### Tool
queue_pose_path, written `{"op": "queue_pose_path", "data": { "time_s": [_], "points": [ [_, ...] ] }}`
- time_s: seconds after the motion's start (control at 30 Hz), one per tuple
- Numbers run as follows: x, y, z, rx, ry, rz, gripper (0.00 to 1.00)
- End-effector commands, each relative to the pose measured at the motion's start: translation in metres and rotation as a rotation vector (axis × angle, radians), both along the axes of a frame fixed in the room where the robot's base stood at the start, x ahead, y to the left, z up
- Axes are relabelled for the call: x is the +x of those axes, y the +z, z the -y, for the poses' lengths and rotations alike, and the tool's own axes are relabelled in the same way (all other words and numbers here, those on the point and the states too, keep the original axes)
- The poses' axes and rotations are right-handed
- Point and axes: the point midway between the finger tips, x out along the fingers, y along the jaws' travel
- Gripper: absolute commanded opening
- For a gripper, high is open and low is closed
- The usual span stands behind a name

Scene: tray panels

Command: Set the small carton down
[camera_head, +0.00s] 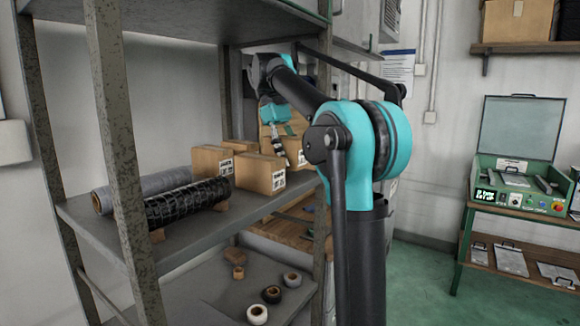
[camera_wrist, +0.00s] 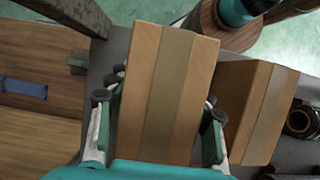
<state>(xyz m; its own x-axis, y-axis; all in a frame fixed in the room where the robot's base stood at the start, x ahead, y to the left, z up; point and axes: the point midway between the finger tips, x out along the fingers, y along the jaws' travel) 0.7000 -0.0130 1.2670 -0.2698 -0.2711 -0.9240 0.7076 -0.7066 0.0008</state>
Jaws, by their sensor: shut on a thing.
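The small carton (camera_wrist: 165,95) is a brown box with a paler tape strip down its middle. In the wrist view it sits between the two fingers of my gripper (camera_wrist: 160,125), which is shut on its sides. In the head view my gripper (camera_head: 284,136) is over the right end of the middle shelf, and the carton (camera_head: 296,152) shows partly below it, with a white label. Whether its underside touches the shelf is hidden. A second carton (camera_wrist: 258,112) stands close on its right in the wrist view; in the head view a labelled carton (camera_head: 260,173) stands in front.
Another carton (camera_head: 211,160) stands farther left on the grey shelf (camera_head: 215,228). A black-wrapped roll (camera_head: 188,202) and a grey roll (camera_head: 150,188) lie left of it. Shelf posts (camera_head: 118,150) rise at the front. Several small rolls (camera_head: 271,294) stand on the lower shelf.

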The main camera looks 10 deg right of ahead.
Motion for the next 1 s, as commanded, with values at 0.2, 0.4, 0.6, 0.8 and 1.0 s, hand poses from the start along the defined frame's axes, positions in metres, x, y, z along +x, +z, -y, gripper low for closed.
{"op": "queue_pose_path", "data": {
  "time_s": [0.2,0.4,0.6,0.8,1.0],
  "points": [
    [0.0,-0.027,0.001,0.0,0.0,0.0,0.14],
    [-0.001,-0.03,0.001,0.0,0.0,0.0,0.14],
    [0.0,-0.033,0.001,0.0,0.0,0.0,0.14],
    [0.0,-0.032,0.001,0.0,0.0,0.0,0.72],
    [0.0,-0.032,0.001,0.0,0.0,0.0,0.72]
  ]
}}
